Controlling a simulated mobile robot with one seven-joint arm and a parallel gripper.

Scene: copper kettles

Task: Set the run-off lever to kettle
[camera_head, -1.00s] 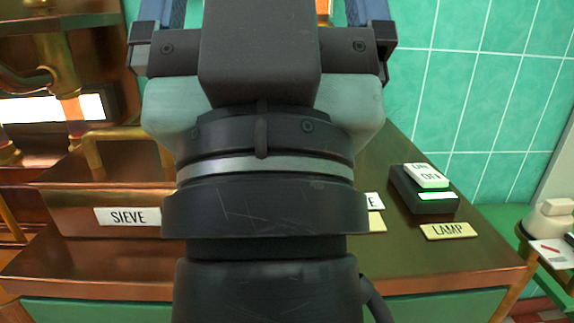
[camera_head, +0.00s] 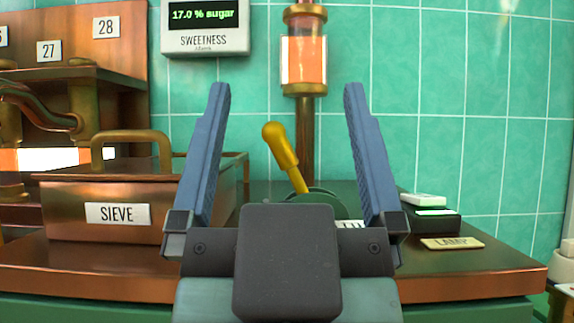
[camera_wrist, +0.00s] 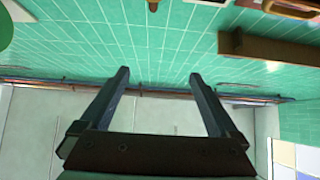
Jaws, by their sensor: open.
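The run-off lever (camera_head: 283,160) is a yellow handle with a rounded knob on a dark green round base (camera_head: 318,202). It leans to the left in the head view. My gripper (camera_head: 287,92) is open and empty, its two blue fingers pointing up in the picture. The lever shows between the fingers, apart from both; I cannot tell the depth gap. My gripper's body hides the lower base and most of a white label (camera_head: 350,224) beside it. The wrist view shows the open fingers (camera_wrist: 159,75) against tiles and no clear lever.
A copper sieve box (camera_head: 75,212) with a handle stands left on the counter (camera_head: 480,268). A lamp switch (camera_head: 432,217) is to the right. A pipe with an orange sight glass (camera_head: 304,62) rises behind the lever. A sweetness display (camera_head: 205,28) hangs on the tiled wall.

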